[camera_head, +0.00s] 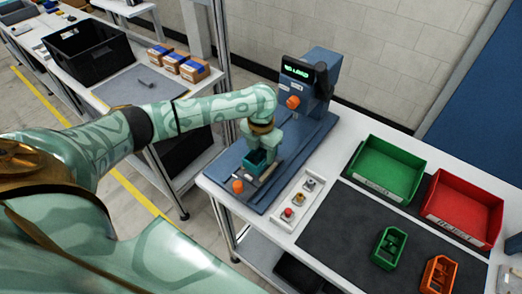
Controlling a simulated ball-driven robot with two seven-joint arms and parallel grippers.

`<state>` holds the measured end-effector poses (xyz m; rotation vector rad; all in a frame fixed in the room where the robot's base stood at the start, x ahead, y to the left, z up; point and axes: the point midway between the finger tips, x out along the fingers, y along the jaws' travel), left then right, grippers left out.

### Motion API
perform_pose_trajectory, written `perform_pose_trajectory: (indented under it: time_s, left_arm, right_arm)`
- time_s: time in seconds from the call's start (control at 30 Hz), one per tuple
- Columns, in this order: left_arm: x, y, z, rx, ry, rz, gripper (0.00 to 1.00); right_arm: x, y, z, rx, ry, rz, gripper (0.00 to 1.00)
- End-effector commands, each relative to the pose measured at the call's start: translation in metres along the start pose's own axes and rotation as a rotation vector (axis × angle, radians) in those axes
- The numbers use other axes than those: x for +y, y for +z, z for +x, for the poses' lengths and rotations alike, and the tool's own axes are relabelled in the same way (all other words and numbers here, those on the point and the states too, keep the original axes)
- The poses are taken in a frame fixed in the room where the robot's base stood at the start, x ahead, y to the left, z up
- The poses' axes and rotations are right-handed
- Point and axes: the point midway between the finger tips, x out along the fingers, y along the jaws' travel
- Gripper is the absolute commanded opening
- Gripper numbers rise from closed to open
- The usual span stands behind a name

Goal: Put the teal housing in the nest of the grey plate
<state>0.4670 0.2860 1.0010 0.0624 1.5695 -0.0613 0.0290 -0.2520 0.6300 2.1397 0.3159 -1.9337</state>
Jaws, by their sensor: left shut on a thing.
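My left gripper (262,146) reaches down over the blue press-like machine and is shut on the teal housing (256,162). The housing is a small open-topped box, partly covered by the fingers. A small part of the grey plate (268,176) shows beside and below the housing, on the machine's blue base. The nest is hidden under the housing and gripper, and I cannot tell whether the housing touches the plate. My right gripper is not in view.
The blue machine (309,84) has a green display and orange knobs. A button panel (298,200) lies beside its base. Green (388,168) and red (462,208) bins stand to the right.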

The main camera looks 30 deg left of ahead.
Motion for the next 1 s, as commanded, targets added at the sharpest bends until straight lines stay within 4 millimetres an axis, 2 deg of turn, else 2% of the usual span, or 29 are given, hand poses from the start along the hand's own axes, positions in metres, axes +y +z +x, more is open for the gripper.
perform_pose_trajectory:
  time_s: [1.0]
  left_arm:
    - [-0.0004,0.0000,0.0011,0.000,-0.001,0.000,0.23]
  right_arm:
    - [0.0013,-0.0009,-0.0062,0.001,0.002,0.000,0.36]
